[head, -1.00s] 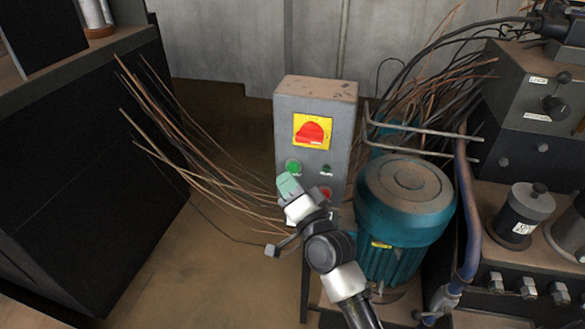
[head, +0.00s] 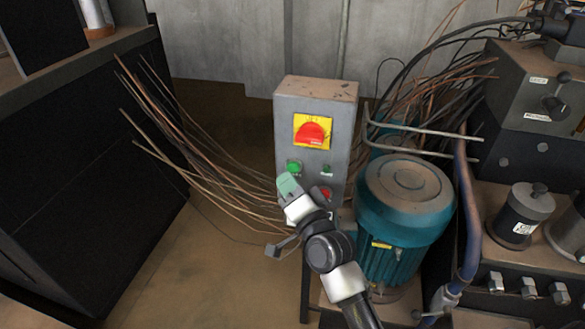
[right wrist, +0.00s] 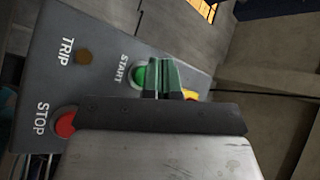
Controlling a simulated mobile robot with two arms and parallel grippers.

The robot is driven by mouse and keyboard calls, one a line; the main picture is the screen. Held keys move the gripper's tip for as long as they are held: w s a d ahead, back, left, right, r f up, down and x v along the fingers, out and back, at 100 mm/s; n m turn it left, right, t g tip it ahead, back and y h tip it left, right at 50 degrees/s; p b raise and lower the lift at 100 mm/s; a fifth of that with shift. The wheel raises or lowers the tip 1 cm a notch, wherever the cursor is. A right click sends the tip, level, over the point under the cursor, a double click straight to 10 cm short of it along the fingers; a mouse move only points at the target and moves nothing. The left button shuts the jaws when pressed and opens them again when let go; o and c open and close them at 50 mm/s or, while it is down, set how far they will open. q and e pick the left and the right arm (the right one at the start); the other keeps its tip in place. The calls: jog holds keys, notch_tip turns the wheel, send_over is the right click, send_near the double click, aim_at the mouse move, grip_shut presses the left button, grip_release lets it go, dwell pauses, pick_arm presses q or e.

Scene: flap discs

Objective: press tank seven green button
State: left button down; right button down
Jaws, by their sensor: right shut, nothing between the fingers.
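The grey control box (head: 346,97) stands upright in the middle of the head view. Its green button (head: 294,167) is on the left of the front face; in the right wrist view the green button (right wrist: 138,77) has the label START beside it. My right gripper (head: 287,181) is shut and empty, its green fingertips just below the button in the head view. In the right wrist view the gripper (right wrist: 164,77) overlaps the button's edge; I cannot tell whether they touch. No tank number is readable. My left gripper is out of view.
A red rotary switch (head: 311,133) on a yellow plate is above the button. Loose wires (head: 190,150) hang at left; a teal motor (head: 405,215) stands at right.

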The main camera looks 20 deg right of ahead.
jog(key=shift+w+d, duration=0.1)
dwell(0.5)
jog(key=shift+w+d, duration=0.2)
jog(key=shift+w, duration=0.05)
jog(key=shift+w+d, duration=0.25)
jog(key=shift+w, duration=0.15)
dwell(0.8)
jog(key=shift+s, duration=0.1)
jog(key=shift+s+a+p, duration=0.5)
jog(key=shift+s+p, duration=0.1)
jog(key=shift+s, duration=0.05)
jog(key=s+a, duration=0.1)
jog(key=s+a+p, duration=0.1)
jog(key=s+p, duration=0.1)
jog(key=s, duration=0.1)
jog(key=shift+s+a, duration=0.1)
jog(key=shift+a, duration=0.3)
